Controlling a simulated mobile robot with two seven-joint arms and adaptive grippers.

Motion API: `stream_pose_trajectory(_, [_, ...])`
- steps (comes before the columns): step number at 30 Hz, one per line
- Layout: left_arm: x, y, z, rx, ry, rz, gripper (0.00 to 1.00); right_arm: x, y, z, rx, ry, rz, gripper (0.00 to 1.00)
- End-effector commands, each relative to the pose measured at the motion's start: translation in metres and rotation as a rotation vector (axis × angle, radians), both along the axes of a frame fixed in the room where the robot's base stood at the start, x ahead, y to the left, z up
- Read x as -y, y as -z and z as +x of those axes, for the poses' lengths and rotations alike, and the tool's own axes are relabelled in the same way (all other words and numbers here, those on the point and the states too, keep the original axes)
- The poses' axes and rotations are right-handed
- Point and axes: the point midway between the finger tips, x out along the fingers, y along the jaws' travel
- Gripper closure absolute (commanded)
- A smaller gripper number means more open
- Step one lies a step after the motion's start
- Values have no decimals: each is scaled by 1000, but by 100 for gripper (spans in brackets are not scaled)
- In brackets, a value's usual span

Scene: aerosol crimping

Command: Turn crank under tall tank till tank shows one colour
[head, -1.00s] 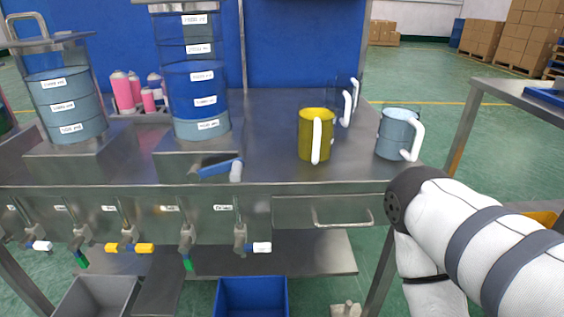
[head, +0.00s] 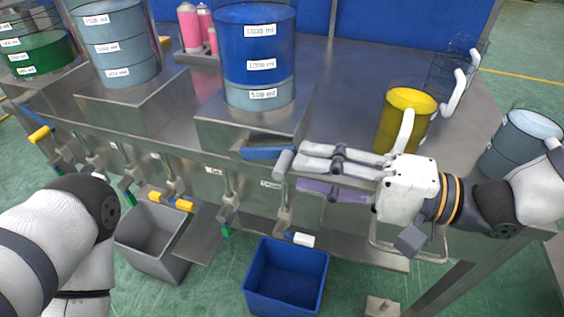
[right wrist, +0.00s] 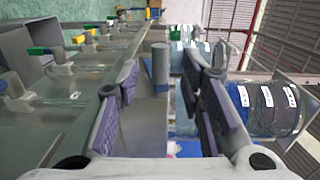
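The tall tank (head: 257,50) holds two colours, deep blue above and grey-blue at the bottom. Under it, at the front of its steel stand, is the crank, with a blue arm (head: 268,153) and a grey-blue handle (head: 283,165). My right gripper (head: 303,158) points left at the handle, its fingertips just right of it. In the right wrist view my right gripper (right wrist: 162,88) is open, and the upright handle (right wrist: 160,66) shows between its purple-padded fingers. Whether they touch it I cannot tell. My left arm shows at lower left, its gripper out of view.
A yellow mug (head: 400,118), a clear mug (head: 450,75) and a grey-blue mug (head: 515,142) stand right of the tank. A shorter grey-blue tank (head: 120,45) stands left. Taps line the bench front above a grey bin (head: 140,243) and a blue bin (head: 262,308).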

Motion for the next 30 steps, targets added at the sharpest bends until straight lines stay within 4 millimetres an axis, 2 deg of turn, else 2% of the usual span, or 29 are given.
stream_pose_trajectory(3, [0,4,-3,-8,1,-1,13,-25,3,7,-4,-2,-1,65])
stream_pose_trajectory(6, [0,5,-3,-9,1,-1,13,-39,3,12,-1,-1,-2,65])
stream_pose_trajectory(10, [0,5,-3,-10,1,0,13,-47,2,15,0,1,-1,65])
stream_pose_trajectory(17, [0,5,-3,-9,1,0,13,-48,2,16,1,1,-1,65])
stream_pose_trajectory(21, [0,5,-3,-9,1,-1,13,-48,2,16,1,1,-1,96])
stream_pose_trajectory(22, [0,5,-3,-9,1,-1,13,-48,2,16,1,1,-1,100])
stream_pose_trajectory(28, [0,4,-2,-7,1,-1,13,-48,1,15,1,1,-3,100])
stream_pose_trajectory(30, [0,-3,3,10,1,0,13,-49,-5,15,-1,-1,-24,100])
